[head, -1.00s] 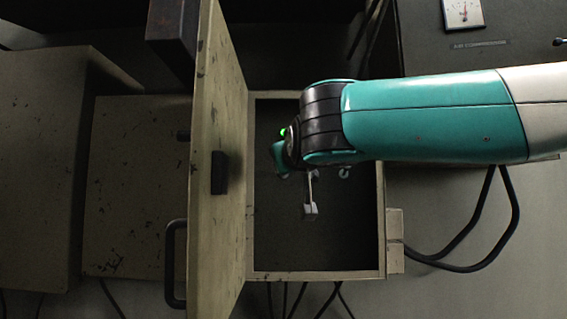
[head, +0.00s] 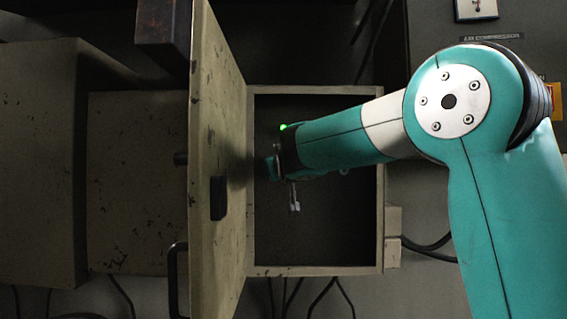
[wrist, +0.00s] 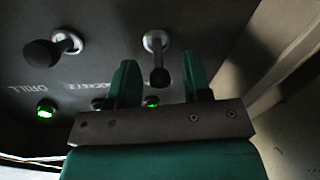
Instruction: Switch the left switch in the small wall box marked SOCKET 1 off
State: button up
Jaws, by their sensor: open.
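The open wall box (head: 316,271) shows in the head view, with a dark back panel. My gripper (head: 270,168) reaches inside it near the left side, close to the hinged door. In the wrist view my gripper (wrist: 160,82) is open, its two teal fingers apart. A dark-knobbed lever switch (wrist: 158,70) hangs down beyond the gap between the fingers; whether it touches them cannot be told. A label beside the fingers is partly hidden, and SOCKET 1 is not readable.
The box door (head: 218,120) stands open on the left, with a dark handle (head: 175,278). Another green lamp (wrist: 152,101) lies between the fingers. An AIR COMPRESSOR cabinet (head: 420,60) stands to the right.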

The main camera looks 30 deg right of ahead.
jog(key=shift+c, duration=0.3)
grip_shut()
